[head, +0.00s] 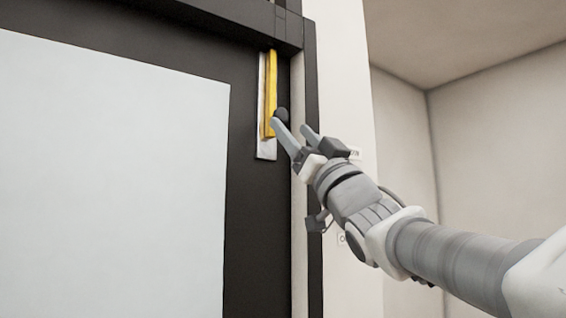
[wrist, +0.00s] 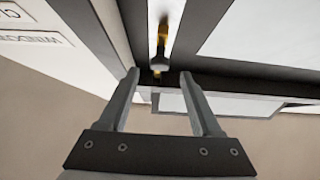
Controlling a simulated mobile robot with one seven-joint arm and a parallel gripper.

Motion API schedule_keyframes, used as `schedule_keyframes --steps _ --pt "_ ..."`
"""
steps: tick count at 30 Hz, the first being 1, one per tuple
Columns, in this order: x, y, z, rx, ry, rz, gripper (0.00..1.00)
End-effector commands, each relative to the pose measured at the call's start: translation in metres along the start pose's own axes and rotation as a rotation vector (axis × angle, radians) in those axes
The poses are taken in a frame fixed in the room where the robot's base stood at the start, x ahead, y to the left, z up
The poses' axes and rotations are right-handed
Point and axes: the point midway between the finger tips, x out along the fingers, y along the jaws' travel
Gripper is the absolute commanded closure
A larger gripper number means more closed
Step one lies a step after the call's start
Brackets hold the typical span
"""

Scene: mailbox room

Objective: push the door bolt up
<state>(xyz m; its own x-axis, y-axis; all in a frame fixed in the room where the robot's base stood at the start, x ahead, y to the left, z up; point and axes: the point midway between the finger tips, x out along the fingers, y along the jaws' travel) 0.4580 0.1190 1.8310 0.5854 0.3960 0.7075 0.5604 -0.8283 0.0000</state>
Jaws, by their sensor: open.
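The door bolt is a yellow bar (head: 271,85) on a pale backing plate (head: 265,150), upright near the right edge of the dark door frame. A dark round knob (head: 281,114) sticks out from its lower part. The bolt (wrist: 163,36) and its knob (wrist: 160,64) also show in the wrist view. My gripper (head: 289,126) is open, with its fingertips close beside and just below the knob. In the wrist view my gripper (wrist: 160,74) has the knob between and slightly beyond its fingertips. I cannot tell whether a finger touches it.
The door's large pale panel (head: 110,170) lies left of the bolt. A dark top beam (head: 235,18) runs above it. A pale wall (head: 345,70) stands to the right, and signs with lettering (wrist: 30,38) show in the wrist view. The air below the bolt is clear.

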Motion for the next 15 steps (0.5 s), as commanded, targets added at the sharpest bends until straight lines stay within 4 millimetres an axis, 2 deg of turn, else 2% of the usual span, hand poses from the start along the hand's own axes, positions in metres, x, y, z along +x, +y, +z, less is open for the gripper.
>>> schedule_keyframes --steps 1,6,15 --pt "0.013 0.0 -0.002 0.001 -0.001 0.0 0.34" --pt "0.036 0.0 -0.002 -0.001 0.0 -0.001 0.34" --pt "0.047 0.0 0.0 0.0 -0.001 0.001 0.34"
